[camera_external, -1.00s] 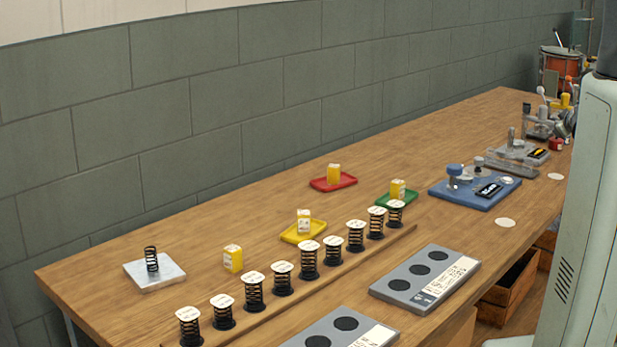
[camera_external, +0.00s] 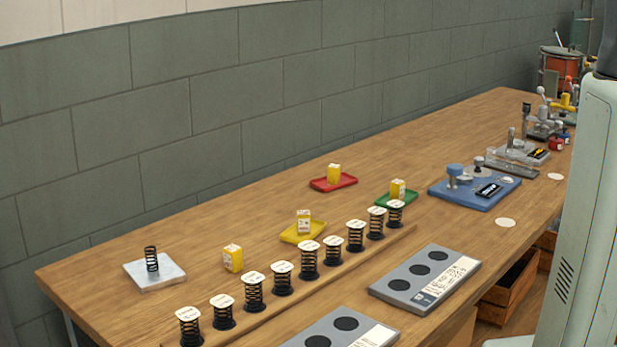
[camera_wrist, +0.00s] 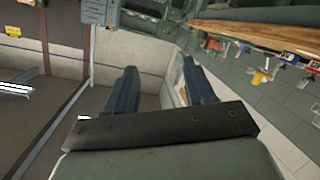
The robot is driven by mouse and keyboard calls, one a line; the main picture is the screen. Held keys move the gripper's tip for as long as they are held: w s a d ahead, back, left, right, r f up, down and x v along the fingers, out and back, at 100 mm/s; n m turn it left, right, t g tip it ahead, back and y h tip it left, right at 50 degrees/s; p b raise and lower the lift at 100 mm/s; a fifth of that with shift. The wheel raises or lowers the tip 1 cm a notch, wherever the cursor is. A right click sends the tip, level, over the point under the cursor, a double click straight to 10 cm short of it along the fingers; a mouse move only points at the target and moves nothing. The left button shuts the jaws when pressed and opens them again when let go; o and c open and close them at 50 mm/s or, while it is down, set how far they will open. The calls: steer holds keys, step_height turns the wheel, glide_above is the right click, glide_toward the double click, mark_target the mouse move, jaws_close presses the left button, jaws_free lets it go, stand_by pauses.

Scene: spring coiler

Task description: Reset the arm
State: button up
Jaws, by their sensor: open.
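My gripper (camera_wrist: 158,88) shows in the wrist view with its two dark fingers spread apart and nothing between them. It faces the room, with a wall and grey floor beyond the fingers. The gripper itself does not show in the external view. There, a pale green upright body (camera_external: 590,210), which I cannot surely name, stands at the right edge, beside the wooden bench (camera_external: 200,215).
Several black springs with white tags stand on a wooden strip (camera_external: 270,310) along the bench. One bare spring (camera_external: 151,259) stands on a metal plate (camera_external: 165,280). A red tray (camera_external: 348,184), yellow tray (camera_external: 290,238) and blue fixture (camera_external: 440,190) lie farther along.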

steer(key=a+f+g+y, duration=0.3)
steer(key=a+f+y, duration=0.3)
steer(key=a+f, duration=1.75)
steer(key=s+a+f+g+y, duration=0.1)
steer(key=s+a+f, duration=0.2)
steer(key=a+f, duration=0.3)
steer(key=s+a+f+n+g+y, duration=0.1)
steer(key=s+a+f, duration=0.1)
steer(key=a+f, duration=0.35)
steer(key=s+a+f+g+y, duration=0.1)
steer(key=s+a+f+g, duration=0.15)
steer(key=a+f, duration=0.35)
steer(key=s+a+f+n+g+y, duration=0.1)
steer(key=s+a+f+g, duration=0.1)
steer(key=s+a+f, duration=0.45)
steer(key=s+a+f+g+y, duration=0.1)
steer(key=s+a+f+g, duration=0.15)
steer(key=s+a, duration=0.7)
steer(key=s+a+f+g, duration=0.1)
steer(key=s+a+g, duration=0.2)
steer(key=s, duration=0.9)
steer(key=s+a+f+g, duration=0.2)
steer(key=s+a, duration=0.3)
steer(key=s, duration=0.6)
steer(key=shift+s+n+g+h, duration=0.3)
steer(key=shift+s+n+g, duration=0.1)
steer(key=shift+g, duration=0.3)
steer(key=shift+a, duration=0.1)
